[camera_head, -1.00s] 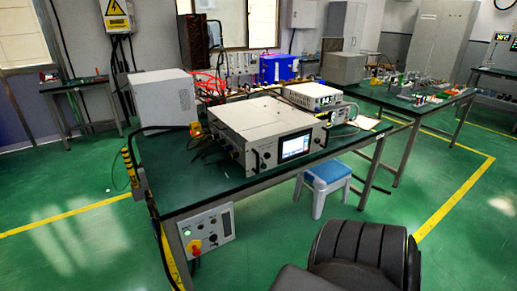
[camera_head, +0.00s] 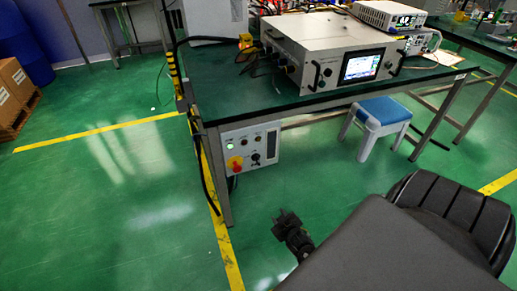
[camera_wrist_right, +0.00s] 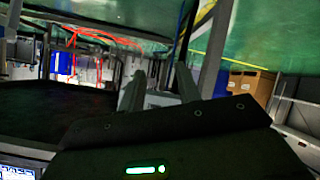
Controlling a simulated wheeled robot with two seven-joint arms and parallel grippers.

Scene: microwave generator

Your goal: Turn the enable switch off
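A pale control panel (camera_head: 264,168) hangs below the front left edge of the green table. It has a lit green lamp (camera_head: 230,146), a red emergency knob (camera_head: 236,162) on yellow, and a black rotary switch (camera_head: 256,157). Its labels are too small to read, so I cannot tell which control is the enable switch. My right gripper (camera_head: 283,219) is in front of and below the panel, apart from it. In the right wrist view its two grey fingers (camera_wrist_right: 159,90) stand apart with nothing between them. My left gripper is not in view.
The microwave generator (camera_head: 330,52) with a lit screen sits on the green table (camera_head: 225,98). A blue-topped stool (camera_head: 384,110) stands below the table to the right. A table leg (camera_head: 220,190) stands left of the panel. The floor ahead and left is clear.

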